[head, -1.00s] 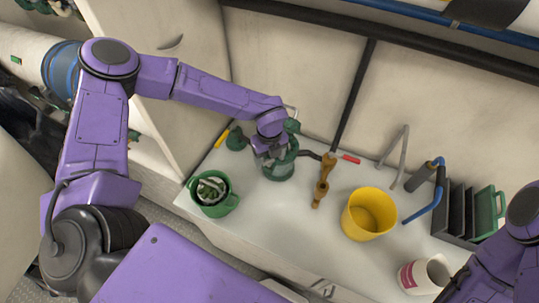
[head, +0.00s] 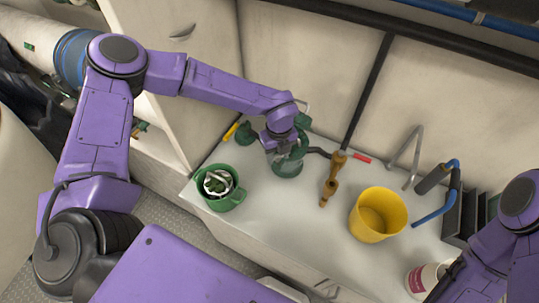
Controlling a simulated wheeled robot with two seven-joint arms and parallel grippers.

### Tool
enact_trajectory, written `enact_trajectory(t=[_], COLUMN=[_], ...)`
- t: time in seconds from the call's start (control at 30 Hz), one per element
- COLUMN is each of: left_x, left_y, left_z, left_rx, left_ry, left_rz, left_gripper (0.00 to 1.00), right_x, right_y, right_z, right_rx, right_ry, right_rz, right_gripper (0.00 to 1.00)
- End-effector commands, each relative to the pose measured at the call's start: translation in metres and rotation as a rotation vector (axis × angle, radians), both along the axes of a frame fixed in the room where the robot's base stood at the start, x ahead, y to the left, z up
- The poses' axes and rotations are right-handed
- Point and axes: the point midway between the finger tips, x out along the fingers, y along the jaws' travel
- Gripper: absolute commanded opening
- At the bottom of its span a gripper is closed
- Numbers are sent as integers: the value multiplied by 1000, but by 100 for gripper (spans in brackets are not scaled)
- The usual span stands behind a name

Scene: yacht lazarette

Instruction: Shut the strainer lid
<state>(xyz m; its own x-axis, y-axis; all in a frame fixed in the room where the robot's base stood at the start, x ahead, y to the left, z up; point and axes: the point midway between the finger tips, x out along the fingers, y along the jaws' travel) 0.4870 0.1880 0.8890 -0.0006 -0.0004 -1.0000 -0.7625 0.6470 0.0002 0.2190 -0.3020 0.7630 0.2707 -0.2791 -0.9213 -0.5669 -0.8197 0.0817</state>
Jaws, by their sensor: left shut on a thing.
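The strainer (head: 288,167) is a dark green and clear pot standing on the white counter, behind the middle of the head view. Its green lid (head: 303,121) shows in part behind my left gripper, seemingly raised at the far side. My left gripper (head: 277,146) is at the strainer's top and shut on what looks like the lid; its fingers hide the contact and the lid's exact angle. My right arm is at the lower right, and its gripper (head: 446,281) is only partly seen, apart from the strainer.
A green mug-like pot (head: 238,199) with white and green contents stands front left of the strainer. A cabinet wall rises close on the left.

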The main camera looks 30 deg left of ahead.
Motion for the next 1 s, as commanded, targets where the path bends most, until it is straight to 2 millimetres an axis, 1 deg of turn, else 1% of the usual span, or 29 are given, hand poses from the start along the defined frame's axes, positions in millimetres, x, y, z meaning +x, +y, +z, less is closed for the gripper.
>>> enact_trajectory(t=[0.17, 0.2, 0.27, 0.3, 0.57, 0.67, 0.77, 0.9, 1.0], left_x=[1, 1, 1, 0, 0, 1, 2, 2, 1], left_y=[0, 0, 1, 1, 1, 1, 1, 1, 1], left_z=[0, 0, 0, 0, 1, 10, 30, 64, 85], left_rx=[2, 2, 2, 2, 2, 1, -1, 1, 1], left_ry=[-1, -1, -1, -1, -1, -3, -7, -7, -5], left_rz=[-1, -1, -1, -1, 0, 0, 1, 1, 1], left_gripper=[0, 48, 67, 70, 70, 70, 70, 70, 70], right_x=[-1, -1, -1, -1, -1, 0, 0, 0, 0], right_y=[0, 0, 0, 0, 0, 0, 0, 0, 0], right_z=[1, 1, 1, 1, 1, -4, -11, -20, -24], right_rx=[0, 0, 0, 0, 0, 0, 0, 0, 0], right_ry=[1, 1, 1, 1, 1, 1, 1, 1, 1], right_rz=[0, 0, 0, 0, 0, 0, 0, 0, 0], right_gripper=[70, 70, 70, 70, 70, 70, 70, 70, 70])
